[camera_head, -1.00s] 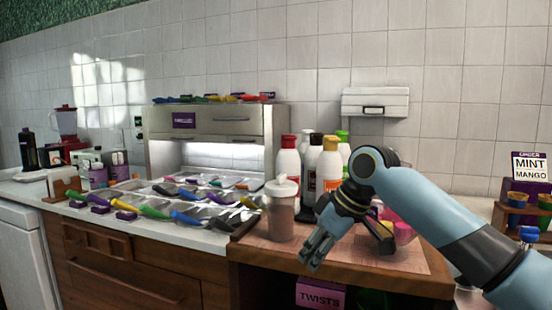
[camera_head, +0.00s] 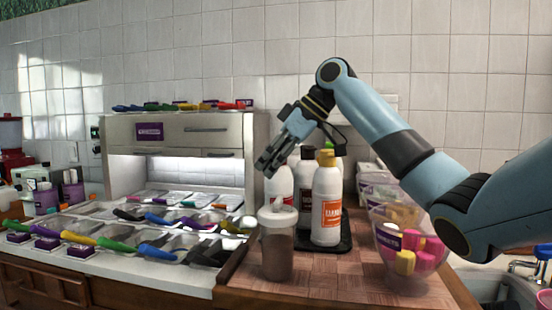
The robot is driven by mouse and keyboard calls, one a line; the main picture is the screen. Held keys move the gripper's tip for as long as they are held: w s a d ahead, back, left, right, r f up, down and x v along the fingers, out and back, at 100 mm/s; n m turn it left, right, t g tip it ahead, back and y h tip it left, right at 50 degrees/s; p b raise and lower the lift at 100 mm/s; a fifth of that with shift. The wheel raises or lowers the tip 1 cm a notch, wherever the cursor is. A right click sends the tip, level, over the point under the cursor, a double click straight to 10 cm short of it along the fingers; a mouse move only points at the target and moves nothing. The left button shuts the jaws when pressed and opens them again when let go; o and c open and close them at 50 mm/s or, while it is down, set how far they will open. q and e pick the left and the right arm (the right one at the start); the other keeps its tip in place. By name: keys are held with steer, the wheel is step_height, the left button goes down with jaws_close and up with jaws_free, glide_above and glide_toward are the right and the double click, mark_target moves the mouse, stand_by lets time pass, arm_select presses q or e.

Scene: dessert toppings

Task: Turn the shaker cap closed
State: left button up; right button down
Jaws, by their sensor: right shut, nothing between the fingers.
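The shaker (camera_head: 278,252) stands upright on the wooden board at the front of the counter. Its body is clear with brown contents, and its white cap (camera_head: 277,215) sits on top. I cannot tell how far the cap is turned. My right gripper (camera_head: 264,168) is shut and empty. It hangs above and slightly left of the shaker cap, apart from it, in front of the sauce bottles. My left gripper is not in view.
Several sauce bottles (camera_head: 326,205) stand on a dark tray (camera_head: 335,246) just behind and right of the shaker. A clear cup (camera_head: 408,250) with pink and yellow pieces stands to the right. Topping bins with coloured scoops (camera_head: 160,250) fill the counter at left.

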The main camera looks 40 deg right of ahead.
mark_target(278, 203)
steer(key=x, duration=0.6)
steer(key=s+d, duration=0.2)
steer(key=shift+s+d+r, duration=0.1)
steer(key=shift+s+d, duration=0.35)
steer(key=shift+s, duration=0.05)
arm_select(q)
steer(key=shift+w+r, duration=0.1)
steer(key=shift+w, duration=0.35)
